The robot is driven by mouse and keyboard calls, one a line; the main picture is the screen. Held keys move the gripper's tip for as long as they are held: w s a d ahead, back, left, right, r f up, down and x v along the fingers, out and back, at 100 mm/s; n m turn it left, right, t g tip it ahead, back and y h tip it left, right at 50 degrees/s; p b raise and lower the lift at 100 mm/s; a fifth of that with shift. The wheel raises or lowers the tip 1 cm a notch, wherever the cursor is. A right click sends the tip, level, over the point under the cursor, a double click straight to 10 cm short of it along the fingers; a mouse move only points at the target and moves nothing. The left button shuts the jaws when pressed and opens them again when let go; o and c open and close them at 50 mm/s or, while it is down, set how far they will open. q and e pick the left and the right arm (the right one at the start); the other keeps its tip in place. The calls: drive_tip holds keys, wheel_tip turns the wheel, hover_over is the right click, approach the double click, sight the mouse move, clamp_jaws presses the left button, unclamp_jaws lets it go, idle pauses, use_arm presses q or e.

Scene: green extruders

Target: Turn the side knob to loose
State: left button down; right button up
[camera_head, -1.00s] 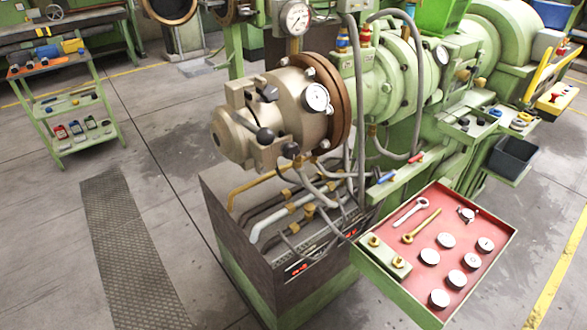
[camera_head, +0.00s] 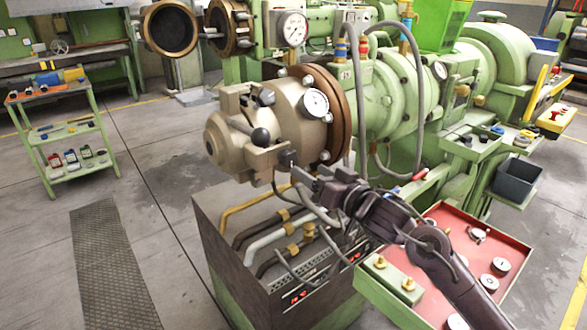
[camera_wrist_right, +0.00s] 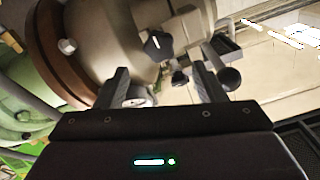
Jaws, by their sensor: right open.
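The beige extruder head (camera_head: 240,130) carries several dark knobs on its near end. A dark side knob (camera_head: 287,158) shows low on its right side, and a black ball knob (camera_head: 260,136) sits to the left of it. My right gripper (camera_head: 298,174) is just right of and below the side knob. In the right wrist view the fingers (camera_wrist_right: 161,75) are apart with nothing gripped. A dark lobed knob (camera_wrist_right: 158,45) appears beyond the gap, and a ball knob (camera_wrist_right: 229,78) is outside the right finger. Contact cannot be told. My left gripper is out of view.
Pipes (camera_head: 262,240) run below the head over a dark base. A red tray (camera_head: 470,216) with round gauges and fittings stands at the lower right, under my right arm. Grey hoses (camera_head: 421,90) hang behind. Open floor lies to the left.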

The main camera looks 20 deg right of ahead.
sight(292, 159)
drive_tip(key=p+x, duration=0.1)
drive_tip(key=x, duration=0.6)
drive_tip(key=shift+w+a, duration=0.1)
drive_tip(key=shift+w, duration=0.2)
drive_tip(key=shift+c, duration=0.4)
drive_tip(key=c, duration=0.9)
